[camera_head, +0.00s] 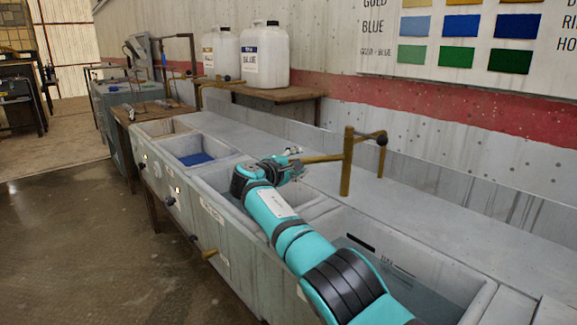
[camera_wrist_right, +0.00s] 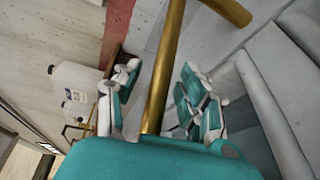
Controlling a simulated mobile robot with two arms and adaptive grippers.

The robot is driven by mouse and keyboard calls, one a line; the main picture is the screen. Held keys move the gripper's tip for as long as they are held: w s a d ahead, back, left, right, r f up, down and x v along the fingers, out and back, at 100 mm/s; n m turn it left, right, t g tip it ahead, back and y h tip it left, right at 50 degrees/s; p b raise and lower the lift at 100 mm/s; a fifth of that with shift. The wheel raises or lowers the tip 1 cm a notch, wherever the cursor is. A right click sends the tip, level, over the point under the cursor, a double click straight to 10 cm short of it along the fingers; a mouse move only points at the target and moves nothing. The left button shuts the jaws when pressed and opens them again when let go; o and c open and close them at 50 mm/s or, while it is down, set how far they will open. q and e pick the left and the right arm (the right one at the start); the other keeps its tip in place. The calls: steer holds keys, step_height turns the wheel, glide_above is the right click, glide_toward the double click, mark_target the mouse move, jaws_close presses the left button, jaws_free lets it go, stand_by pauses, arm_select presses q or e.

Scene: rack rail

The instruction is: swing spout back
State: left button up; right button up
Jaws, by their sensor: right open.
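The brass spout (camera_head: 322,158) reaches left from an upright brass post (camera_head: 346,165) at the back edge of the basins. My right gripper (camera_head: 291,160) is at the spout's left end, above a grey basin. In the right wrist view the brass tube (camera_wrist_right: 164,70) runs between the two spread fingers of my right gripper (camera_wrist_right: 162,88), with a visible gap on each side. Contact deeper in the jaws is hidden by the teal housing. My left gripper is not in view.
A second brass pipe with a black knob (camera_head: 382,141) stands behind the post. A basin with water (camera_head: 400,285) lies under my right arm; a basin with blue liquid (camera_head: 197,159) is farther left. White jugs (camera_head: 265,58) stand on a wooden shelf (camera_head: 280,94).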

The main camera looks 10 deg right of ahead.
steer(key=v, duration=1.2)
